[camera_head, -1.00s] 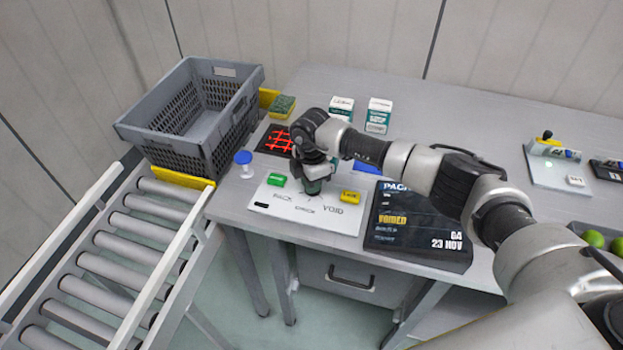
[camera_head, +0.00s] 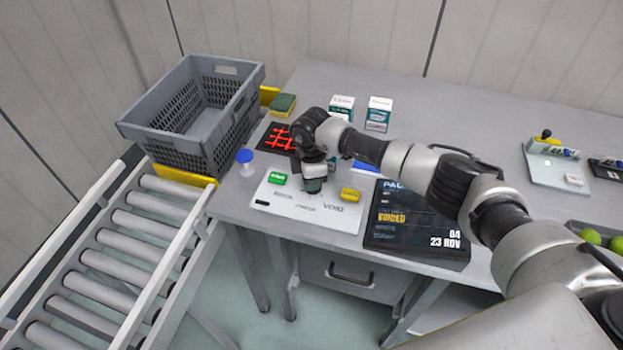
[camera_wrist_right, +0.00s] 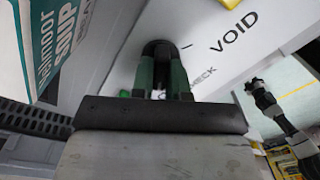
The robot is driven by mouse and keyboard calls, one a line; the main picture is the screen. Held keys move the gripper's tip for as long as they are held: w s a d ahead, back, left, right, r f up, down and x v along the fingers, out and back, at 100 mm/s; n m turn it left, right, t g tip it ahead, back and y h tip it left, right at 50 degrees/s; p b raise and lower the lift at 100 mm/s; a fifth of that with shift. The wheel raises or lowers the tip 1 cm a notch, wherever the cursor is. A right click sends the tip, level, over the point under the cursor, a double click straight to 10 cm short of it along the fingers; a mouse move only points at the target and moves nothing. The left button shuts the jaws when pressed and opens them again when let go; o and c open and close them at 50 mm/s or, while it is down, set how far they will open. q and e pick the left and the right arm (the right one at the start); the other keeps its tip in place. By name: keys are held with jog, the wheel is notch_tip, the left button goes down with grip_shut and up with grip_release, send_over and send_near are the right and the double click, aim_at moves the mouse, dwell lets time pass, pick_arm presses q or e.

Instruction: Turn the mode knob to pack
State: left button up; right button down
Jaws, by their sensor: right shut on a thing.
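The white mode panel (camera_head: 265,203) lies on the grey table in the head view, with a green button, a yellow button and printed labels. The label VOID is readable at its right; the other labels are blurred. My right gripper (camera_head: 313,185) points down at the middle of the panel. In the right wrist view its green-tipped fingers (camera_wrist_right: 162,78) are shut on the dark knob (camera_wrist_right: 158,52). The panel (camera_wrist_right: 205,45) shows there with VOID and part of CHECK. The gripper hides most of the knob, and its pointing direction is unclear.
A grey crate (camera_head: 190,115) sits at the left by the roller conveyor (camera_head: 120,250). A blue-topped stamp (camera_head: 245,160), a sponge (camera_head: 283,105) and two cartons (camera_head: 378,113) stand around the panel.

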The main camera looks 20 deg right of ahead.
jog(key=c, duration=1.1)
grip_release()
notch_tip(320, 180, up, 11)
jog(key=shift+f+b, duration=0.1)
jog(key=shift+b, duration=0.85)
